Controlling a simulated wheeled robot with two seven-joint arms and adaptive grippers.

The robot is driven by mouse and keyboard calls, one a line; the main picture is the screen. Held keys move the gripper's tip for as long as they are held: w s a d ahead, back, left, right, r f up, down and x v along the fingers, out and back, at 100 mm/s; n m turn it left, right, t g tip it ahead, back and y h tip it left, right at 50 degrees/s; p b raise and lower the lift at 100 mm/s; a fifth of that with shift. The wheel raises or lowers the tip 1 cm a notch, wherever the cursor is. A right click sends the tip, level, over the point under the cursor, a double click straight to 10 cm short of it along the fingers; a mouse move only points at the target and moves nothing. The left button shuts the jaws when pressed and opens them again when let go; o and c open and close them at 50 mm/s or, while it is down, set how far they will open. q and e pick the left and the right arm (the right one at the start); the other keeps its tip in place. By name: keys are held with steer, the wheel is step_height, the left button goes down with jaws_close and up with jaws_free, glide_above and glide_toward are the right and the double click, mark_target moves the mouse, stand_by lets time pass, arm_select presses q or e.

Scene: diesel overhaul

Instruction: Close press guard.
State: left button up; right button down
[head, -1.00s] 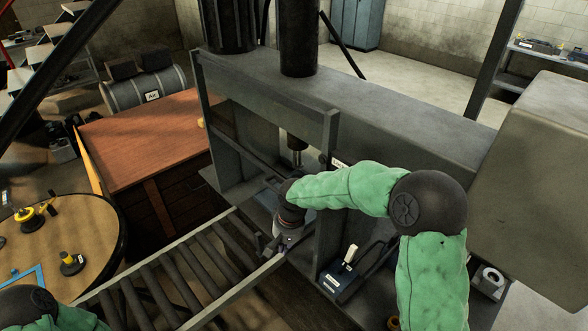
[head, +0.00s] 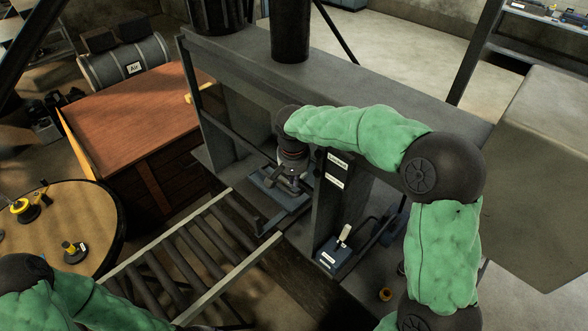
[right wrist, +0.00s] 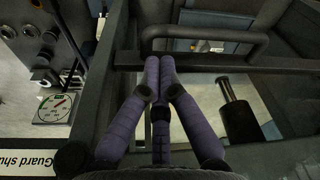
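The press (head: 390,95) stands in the middle of the head view, a dark grey steel frame. A dark rail (head: 235,138) crosses its opening; I take it for part of the guard, but my right arm hides much of that area. In the right wrist view a dark bar with a looped handle (right wrist: 205,34) lies just beyond my fingertips. My right gripper (head: 286,190) points down at the press opening. In the wrist view its purple fingers (right wrist: 158,64) come together at the tips, with nothing visible between them. My left gripper is out of view.
A roller conveyor (head: 190,255) leads to the press. A small control box with a white lever (head: 340,245) stands by the press post. A "Guard shut" label (right wrist: 28,157) and a dial gauge (right wrist: 52,108) show in the wrist view. A round table (head: 50,225) is at left.

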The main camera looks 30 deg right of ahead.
step_height(320, 180, down, 3)
steer(key=shift+d+r, duration=0.1)
steer(key=shift+w, duration=0.15)
steer(key=shift+f, duration=0.2)
step_height(320, 180, down, 31)
steer(key=b, duration=2.3)
steer(key=shift+r, duration=0.15)
steer(key=shift+s, duration=0.2)
